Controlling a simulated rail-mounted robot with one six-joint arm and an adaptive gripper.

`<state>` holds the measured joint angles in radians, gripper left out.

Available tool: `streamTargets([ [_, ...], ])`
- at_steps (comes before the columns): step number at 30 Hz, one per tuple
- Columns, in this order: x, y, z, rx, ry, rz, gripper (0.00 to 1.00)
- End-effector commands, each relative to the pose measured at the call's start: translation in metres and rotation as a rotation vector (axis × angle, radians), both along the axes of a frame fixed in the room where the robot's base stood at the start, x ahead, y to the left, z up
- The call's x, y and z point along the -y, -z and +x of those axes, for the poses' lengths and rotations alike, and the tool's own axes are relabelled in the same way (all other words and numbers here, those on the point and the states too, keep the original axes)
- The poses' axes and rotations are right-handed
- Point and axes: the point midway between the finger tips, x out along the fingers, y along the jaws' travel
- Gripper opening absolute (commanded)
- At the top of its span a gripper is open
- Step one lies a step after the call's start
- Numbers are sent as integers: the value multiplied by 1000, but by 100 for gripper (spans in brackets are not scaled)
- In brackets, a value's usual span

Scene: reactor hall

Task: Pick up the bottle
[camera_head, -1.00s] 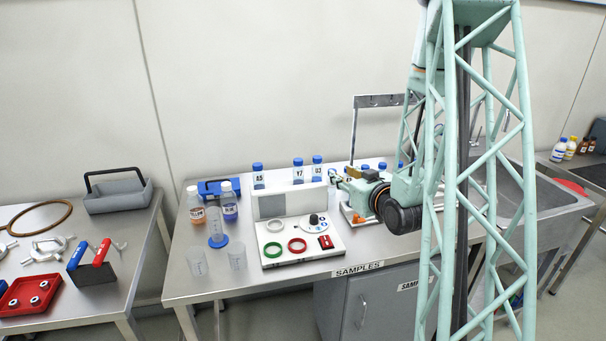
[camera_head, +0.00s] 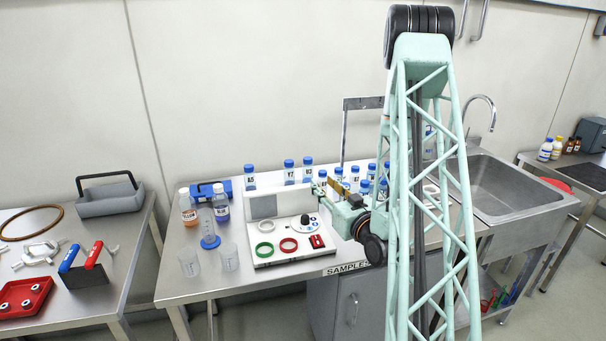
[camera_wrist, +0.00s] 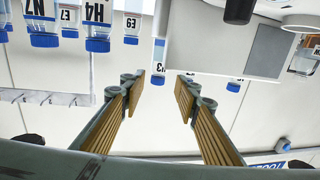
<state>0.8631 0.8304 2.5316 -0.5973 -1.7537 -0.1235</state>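Several clear bottles with blue caps stand on the steel bench, among them A5 (camera_head: 249,178), Y7 (camera_head: 289,174) and one to its right (camera_head: 307,170). More stand behind my gripper (camera_head: 323,188), partly hidden by my arm. My gripper is open and empty beside the white panel's right end. The wrist view is upside down. There my open fingers (camera_wrist: 160,88) point toward a blue-capped bottle (camera_wrist: 158,58) whose label ends in 3, ahead of the gap and not held. Bottles N7 (camera_wrist: 44,22), H4 (camera_wrist: 97,22) and E9 (camera_wrist: 132,25) are to its left.
The white device (camera_head: 290,243) with coloured rings is left of my gripper. Clear beakers (camera_head: 228,257), orange (camera_head: 188,208) and purple (camera_head: 222,205) bottles stand farther left. A rack stand (camera_head: 362,104) rises behind the bottles. A sink (camera_head: 510,185) is at right.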

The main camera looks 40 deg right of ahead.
Motion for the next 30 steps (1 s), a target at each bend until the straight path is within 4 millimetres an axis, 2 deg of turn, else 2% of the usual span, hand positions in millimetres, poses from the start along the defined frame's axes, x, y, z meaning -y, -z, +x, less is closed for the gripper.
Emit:
streamTargets([
  [11,0,0,0,1,0,0,29],
  [16,3,0,7,1,0,-1,29],
  [30,17,0,61,2,0,-2,29],
])
